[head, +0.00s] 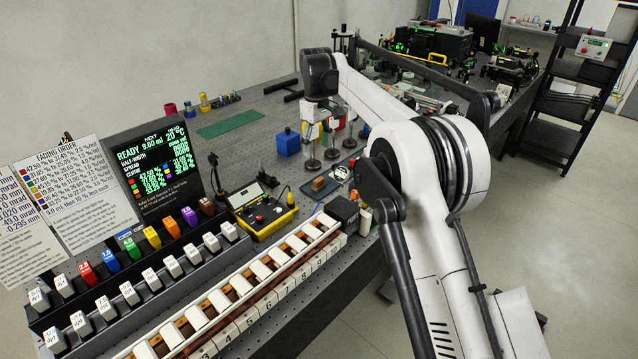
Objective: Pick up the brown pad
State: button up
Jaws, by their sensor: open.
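What looks like the brown pad (319,183) is a small brown block lying on a dark tray (312,194) at the middle of the bench. A small brown piece (207,206) also stands at the end of the row of coloured blocks at left. My gripper (322,118) hangs below my black wrist, above and behind the pad and apart from it. It is open. Its fingertips are small and hard to separate from the posts behind them.
Several posts on round bases (312,163) stand close behind the pad. A blue cube (287,141) and a green mat (229,123) lie further back. A yellow control box (262,212) is to the left, a black box (343,211) in front. A long white rack (235,290) fills the foreground.

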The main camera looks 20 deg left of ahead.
aim_at(319, 179)
notch_tip(319, 179, down, 8)
jog(key=shift+d+r, duration=0.1)
jog(key=shift+w+d+f+p, duration=0.15)
jog(key=shift+f+p, duration=0.45)
jog(key=shift+f, duration=2)
jog(key=c, duration=1)
